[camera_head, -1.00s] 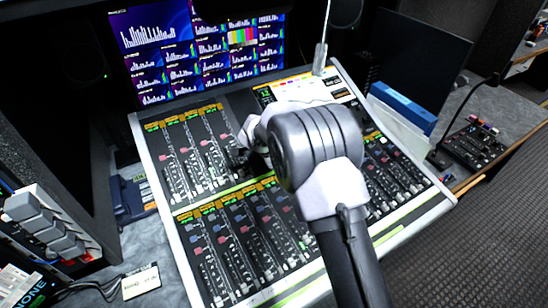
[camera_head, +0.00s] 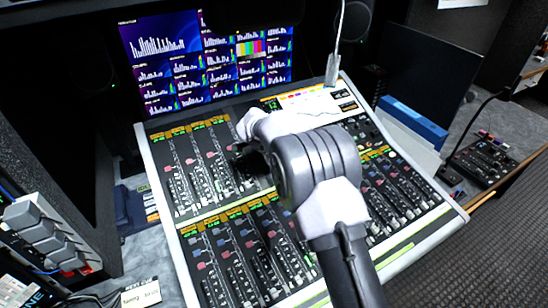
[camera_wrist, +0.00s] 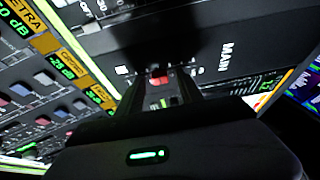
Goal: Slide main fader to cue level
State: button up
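The mixing console (camera_head: 139,150) fills the middle of the head view, tilted, with banks of faders. In the wrist view a panel carries the label MAIN (camera_wrist: 226,55). Beside the label is the main fader (camera_wrist: 158,80), a small cap with a red top. My gripper (camera_wrist: 160,97) has its two dark fingers apart, one on each side of the red cap in the picture. A gap seems to show beside the cap; contact and depth are unclear. In the head view my wrist hides the main fader and most of my gripper (camera_head: 240,152).
A screen with bar graphs (camera_head: 160,50) stands behind the console. A gooseneck lamp (camera_head: 333,65) rises at its back edge. A blue binder (camera_head: 412,122) and a small mixer (camera_head: 484,158) lie to the right. Grey switches (camera_head: 35,225) stand at the left.

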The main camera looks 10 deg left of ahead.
jog(key=p+v, duration=0.3)
jog(key=v, duration=1.4)
jog(key=shift+r, duration=0.15)
jog(key=shift+s, duration=0.1)
